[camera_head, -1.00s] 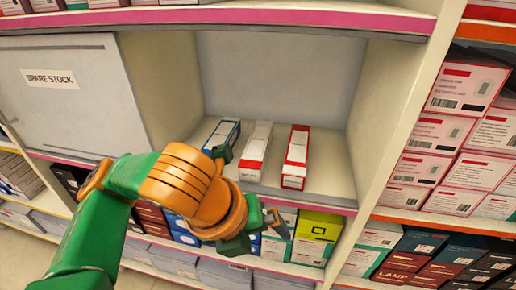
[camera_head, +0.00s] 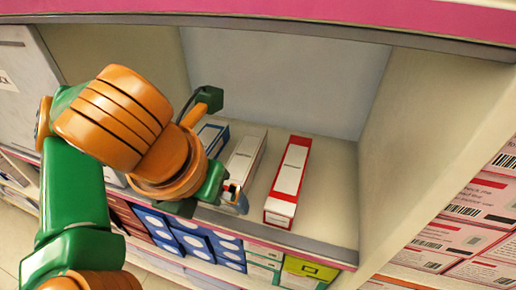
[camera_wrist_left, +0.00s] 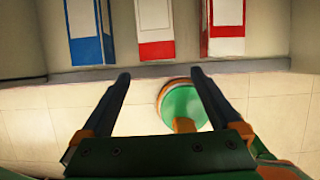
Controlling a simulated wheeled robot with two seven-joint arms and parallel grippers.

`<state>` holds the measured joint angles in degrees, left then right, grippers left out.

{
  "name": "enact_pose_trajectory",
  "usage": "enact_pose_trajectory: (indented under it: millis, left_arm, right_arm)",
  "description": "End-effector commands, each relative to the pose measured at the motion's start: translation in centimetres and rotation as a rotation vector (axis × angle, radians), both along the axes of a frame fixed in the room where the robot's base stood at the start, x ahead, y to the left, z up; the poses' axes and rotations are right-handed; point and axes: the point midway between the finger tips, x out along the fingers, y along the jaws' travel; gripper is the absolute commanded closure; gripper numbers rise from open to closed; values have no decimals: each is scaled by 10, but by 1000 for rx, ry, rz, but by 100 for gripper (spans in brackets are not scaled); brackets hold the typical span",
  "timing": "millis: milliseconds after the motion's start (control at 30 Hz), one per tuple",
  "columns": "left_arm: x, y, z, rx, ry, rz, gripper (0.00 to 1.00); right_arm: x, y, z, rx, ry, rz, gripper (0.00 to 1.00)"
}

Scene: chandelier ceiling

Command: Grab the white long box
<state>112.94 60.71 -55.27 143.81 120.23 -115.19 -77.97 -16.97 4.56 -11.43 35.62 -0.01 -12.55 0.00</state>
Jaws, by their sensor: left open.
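The white long box (camera_head: 248,152) lies in the shelf bay, between a blue-and-white box (camera_head: 213,137) and a red-and-white box (camera_head: 288,182). In the head view its near end is partly hidden by my left gripper (camera_head: 212,140). That gripper is open and empty at the front of the bay. In the left wrist view, the open fingers (camera_wrist_left: 161,75) point toward the row, short of the shelf edge. The white long box (camera_wrist_left: 154,22), with a red near end, lies ahead between the lines of the two fingers. My right gripper is not in view.
The bay has a grey back wall (camera_head: 285,70), a cream side wall on the right (camera_head: 420,130) and a pink-edged shelf above (camera_head: 330,15). Bare shelf (camera_head: 335,180) lies right of the boxes.

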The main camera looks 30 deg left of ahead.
Motion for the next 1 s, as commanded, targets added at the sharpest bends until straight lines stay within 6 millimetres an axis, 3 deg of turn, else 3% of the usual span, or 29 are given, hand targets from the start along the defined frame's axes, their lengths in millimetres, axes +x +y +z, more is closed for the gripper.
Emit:
enact_pose_trajectory:
  millis: [433,600,833,1000]
  left_arm:
    - [55,15,7,0,9,3,3]
    - [92,24,-1,-2,1,5,3]
    - [116,31,-2,0,2,4,3]
    - [127,34,-40,0,3,3,3]
  right_arm:
    - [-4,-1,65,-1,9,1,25]
    - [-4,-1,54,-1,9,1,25]
    - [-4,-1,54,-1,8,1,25]
    - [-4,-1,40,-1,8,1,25]
